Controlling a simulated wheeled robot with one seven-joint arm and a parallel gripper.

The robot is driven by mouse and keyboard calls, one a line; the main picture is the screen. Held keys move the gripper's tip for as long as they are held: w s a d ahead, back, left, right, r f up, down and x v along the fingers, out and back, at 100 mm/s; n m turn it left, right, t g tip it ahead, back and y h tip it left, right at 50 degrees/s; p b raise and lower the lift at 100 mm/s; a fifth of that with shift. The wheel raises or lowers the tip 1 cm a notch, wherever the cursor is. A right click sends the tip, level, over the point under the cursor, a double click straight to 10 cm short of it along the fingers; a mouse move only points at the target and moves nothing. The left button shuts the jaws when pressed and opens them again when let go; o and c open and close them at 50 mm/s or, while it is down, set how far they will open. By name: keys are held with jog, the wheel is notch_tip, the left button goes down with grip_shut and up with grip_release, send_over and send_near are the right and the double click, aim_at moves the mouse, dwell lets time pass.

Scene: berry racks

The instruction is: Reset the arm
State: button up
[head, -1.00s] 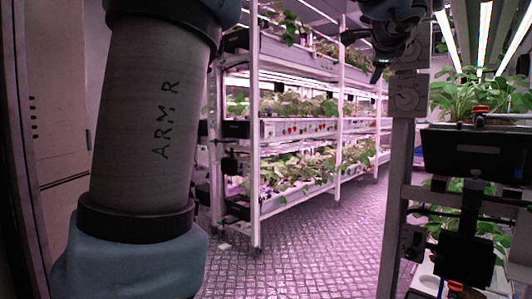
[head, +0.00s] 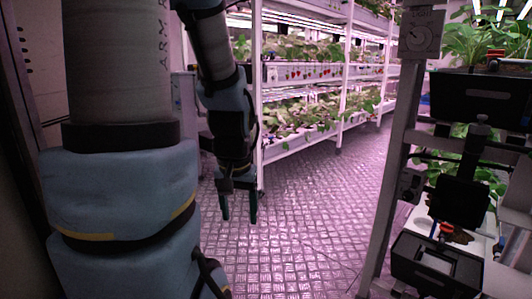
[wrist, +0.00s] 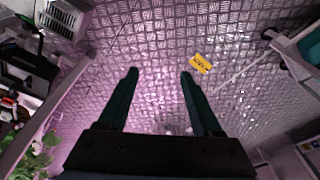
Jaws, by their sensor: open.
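My gripper (head: 238,208) hangs at the end of my arm in the middle of the head view, pointing down over the textured metal floor. In the wrist view my gripper (wrist: 158,75) shows two dark green fingers spread apart with only floor between them. It is open and holds nothing. My blue and grey arm links fill the left of the head view.
A white rack (head: 258,100) with several tiers of berry plants stands behind my gripper. At right a metal post (head: 400,150) stands beside black boxes (head: 480,100) and plants.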

notch_tip(320, 180, up, 25)
jog(key=s+p, duration=0.1)
jog(key=p, duration=2.4)
jog(key=shift+s+a+n+p, duration=0.25)
jog(key=shift+a+n+p, duration=0.1)
jog(key=shift+n+p, duration=0.05)
